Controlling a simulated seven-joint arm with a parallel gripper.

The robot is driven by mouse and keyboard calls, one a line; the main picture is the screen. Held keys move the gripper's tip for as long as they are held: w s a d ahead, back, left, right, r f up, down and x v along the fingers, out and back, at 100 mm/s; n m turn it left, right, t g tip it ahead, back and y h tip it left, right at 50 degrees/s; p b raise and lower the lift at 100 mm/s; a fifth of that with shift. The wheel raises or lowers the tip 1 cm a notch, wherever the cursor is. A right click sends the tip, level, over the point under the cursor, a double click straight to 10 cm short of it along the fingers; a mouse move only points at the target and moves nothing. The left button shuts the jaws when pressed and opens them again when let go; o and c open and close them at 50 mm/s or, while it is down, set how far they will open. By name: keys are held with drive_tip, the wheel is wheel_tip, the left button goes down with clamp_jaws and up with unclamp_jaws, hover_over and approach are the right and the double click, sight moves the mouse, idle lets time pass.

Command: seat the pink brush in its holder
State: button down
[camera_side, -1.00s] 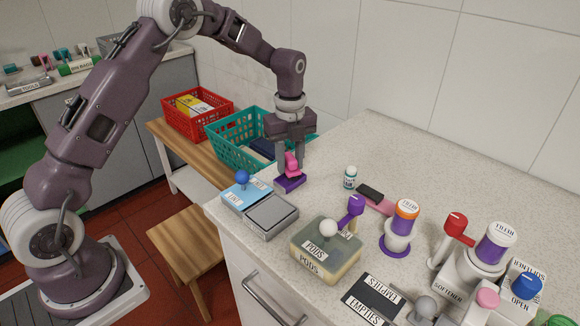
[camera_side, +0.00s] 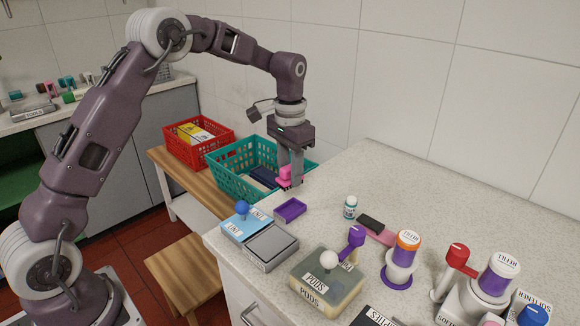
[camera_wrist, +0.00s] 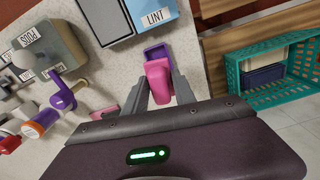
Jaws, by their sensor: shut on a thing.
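The pink brush (camera_side: 286,174) is held between the fingers of my gripper (camera_side: 290,165), which is shut on it and points down. In the wrist view, the brush (camera_wrist: 158,80) also shows between the two fingers. The holder appears to be the shallow, open purple tray (camera_side: 290,210) on the counter beside the blue LINT box. In the side view the brush appears above and beyond the tray, clear of it. In the wrist view the purple tray (camera_wrist: 155,52) is partly hidden by the brush. The exact height gap cannot be told.
The LINT box (camera_side: 240,224) with its blue knob and a grey tray (camera_side: 271,246) stand left of the holder. A teal basket (camera_side: 240,170) is behind. A small bottle (camera_side: 350,207) and a flat pink-and-black item (camera_side: 375,228) lie to the right.

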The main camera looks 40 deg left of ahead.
drive_tip(key=shift+f+n, duration=0.1)
drive_tip(key=shift+n, duration=0.7)
drive_tip(key=shift+f, duration=2.95)
drive_tip(key=shift+f, duration=0.95)
drive_tip(key=c, duration=0.9)
unclamp_jaws()
drive_tip(key=shift+c, duration=0.2)
